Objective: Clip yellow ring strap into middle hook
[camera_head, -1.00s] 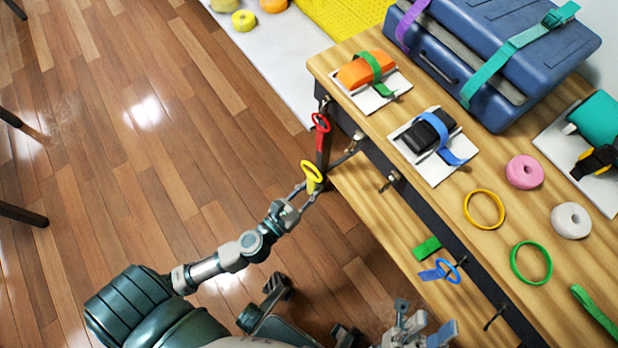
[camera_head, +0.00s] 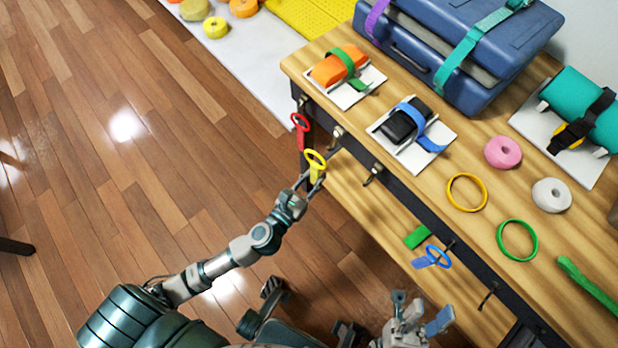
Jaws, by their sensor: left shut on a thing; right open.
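The yellow ring strap (camera_head: 316,166) is in my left gripper (camera_head: 311,186), which is shut on its lower tab. The ring is at the top, just in front of the table's dark front edge. A bare metal hook (camera_head: 336,137) is above and right of the ring, and another bare hook (camera_head: 373,176) is further right; the ring looks apart from both. The red ring strap (camera_head: 301,131) hangs at the left end of the edge. The blue ring strap (camera_head: 433,258) is at a hook further right.
The wooden table (camera_head: 465,220) holds a blue case (camera_head: 460,50), strapped orange (camera_head: 335,66) and black (camera_head: 402,124) blocks, loose rings and tape rolls. Another bare hook (camera_head: 489,295) juts from the lower right edge.

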